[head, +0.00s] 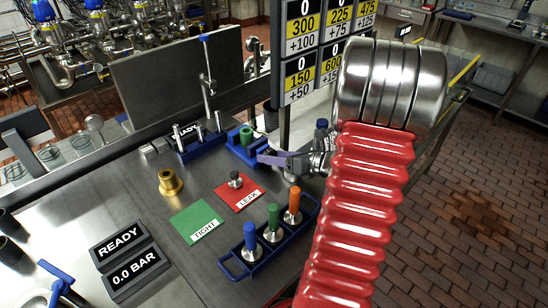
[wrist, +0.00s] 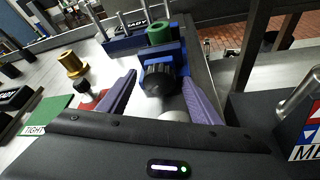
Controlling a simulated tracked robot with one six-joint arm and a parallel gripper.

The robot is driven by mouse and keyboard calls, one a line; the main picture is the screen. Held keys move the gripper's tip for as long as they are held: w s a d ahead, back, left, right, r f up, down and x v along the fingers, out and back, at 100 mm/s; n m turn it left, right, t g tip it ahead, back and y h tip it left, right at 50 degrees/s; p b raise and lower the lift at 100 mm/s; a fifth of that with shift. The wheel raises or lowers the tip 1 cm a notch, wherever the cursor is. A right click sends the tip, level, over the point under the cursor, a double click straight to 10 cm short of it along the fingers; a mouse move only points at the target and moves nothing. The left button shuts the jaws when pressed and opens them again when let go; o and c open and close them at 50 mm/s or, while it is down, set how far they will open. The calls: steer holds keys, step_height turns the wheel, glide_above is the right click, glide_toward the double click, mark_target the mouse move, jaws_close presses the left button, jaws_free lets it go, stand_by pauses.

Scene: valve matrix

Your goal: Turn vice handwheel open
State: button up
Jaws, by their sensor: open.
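The blue vice (head: 238,156) stands on the metal bench and holds a green cylindrical part (head: 246,135) upright. In the wrist view the vice (wrist: 166,50) and green part (wrist: 159,32) are ahead. The vice's black ribbed handwheel (wrist: 158,80) faces my gripper. My gripper (wrist: 160,77) is open, its purple fingers on either side of the handwheel; I cannot tell whether they touch it. In the head view my gripper (head: 268,158) is at the vice's right front side, and the handwheel is hidden behind the fingers.
A brass fitting (head: 170,182), a green TIGHT card (head: 197,222) and a red LEAK card (head: 240,194) lie left of my gripper. A blue rack (head: 229,268) with colored-handled tools stands in front.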

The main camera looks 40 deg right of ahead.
steer(key=shift+w, duration=0.15)
steer(key=c, duration=1)
